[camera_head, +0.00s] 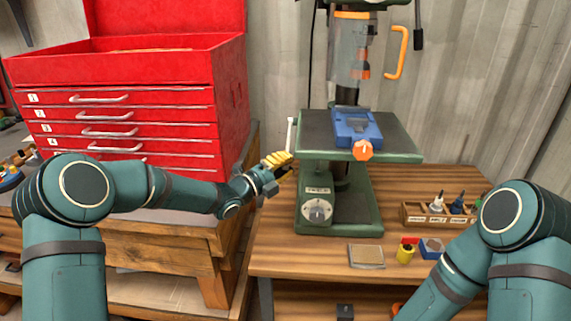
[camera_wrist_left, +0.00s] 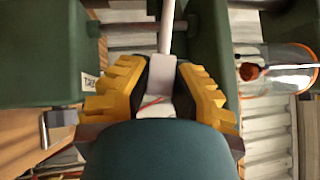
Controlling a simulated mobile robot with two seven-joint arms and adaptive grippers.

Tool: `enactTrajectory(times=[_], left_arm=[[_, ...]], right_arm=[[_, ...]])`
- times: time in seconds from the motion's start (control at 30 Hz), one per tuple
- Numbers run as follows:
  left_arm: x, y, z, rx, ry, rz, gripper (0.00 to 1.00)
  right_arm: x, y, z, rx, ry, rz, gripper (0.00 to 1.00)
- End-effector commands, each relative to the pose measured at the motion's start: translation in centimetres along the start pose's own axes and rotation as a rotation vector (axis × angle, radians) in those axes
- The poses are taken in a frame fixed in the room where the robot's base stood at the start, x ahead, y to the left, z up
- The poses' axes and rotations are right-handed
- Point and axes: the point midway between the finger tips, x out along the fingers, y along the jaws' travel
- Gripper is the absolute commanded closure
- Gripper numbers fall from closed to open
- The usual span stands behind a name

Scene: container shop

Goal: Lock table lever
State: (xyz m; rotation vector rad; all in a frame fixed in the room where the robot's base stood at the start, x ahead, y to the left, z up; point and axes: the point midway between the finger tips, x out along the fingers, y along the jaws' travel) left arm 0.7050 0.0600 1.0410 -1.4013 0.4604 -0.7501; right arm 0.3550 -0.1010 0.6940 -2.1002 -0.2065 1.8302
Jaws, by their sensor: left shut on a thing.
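The table lever (camera_head: 291,132) is a thin pale rod standing upright at the left side of the drill press table (camera_head: 316,124). My left gripper (camera_head: 278,160), with yellow ribbed fingers, is at the lower part of this lever. In the left wrist view the lever (camera_wrist_left: 167,28) runs down between the two fingers, and my left gripper (camera_wrist_left: 158,90) is shut on its flat lower end. The lever's pivot is hard to make out. My right arm shows at the right, but its gripper is out of the picture.
A blue vise (camera_head: 357,128) with an orange knob sits on the press table. A red tool chest (camera_head: 130,105) stands at the left. On the wooden bench (camera_head: 275,245) are a flat pad (camera_head: 366,256), a yellow item (camera_head: 405,253) and a bottle rack (camera_head: 432,218).

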Motion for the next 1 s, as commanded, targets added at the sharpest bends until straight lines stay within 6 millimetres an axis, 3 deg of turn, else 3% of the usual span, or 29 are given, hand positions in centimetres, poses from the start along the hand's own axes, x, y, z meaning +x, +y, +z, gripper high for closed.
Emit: enactTrajectory(times=[0.03, 0.07, 0.13, 0.57, 1.0], left_arm=[[0.1, -0.2, 0.0, 0.001, 0.0, -0.004, 1.0], [0.1, -0.2, 0.0, 0.001, 0.0, -0.004, 0.7], [0.1, -0.2, 0.0, 0.001, 0.0, -0.003, 0.47], [-0.8, -0.1, 0.1, 0.001, 0.0, -0.001, 0.47], [-9.0, -0.1, 0.1, 0.0, -0.002, 0.0, 0.47]], right_arm=[[0.0, 0.0, 0.0, 0.0, 0.0, 0.0, 1.0], [0.0, 0.0, 0.0, 0.0, 0.0, 0.0, 1.0], [0.0, 0.0, 0.0, 0.0, 0.0, 0.0, 1.0], [0.0, 0.0, 0.0, 0.0, 0.0, 0.0, 1.0], [0.0, 0.0, 0.0, 0.0, 0.0, 0.0, 1.0]])
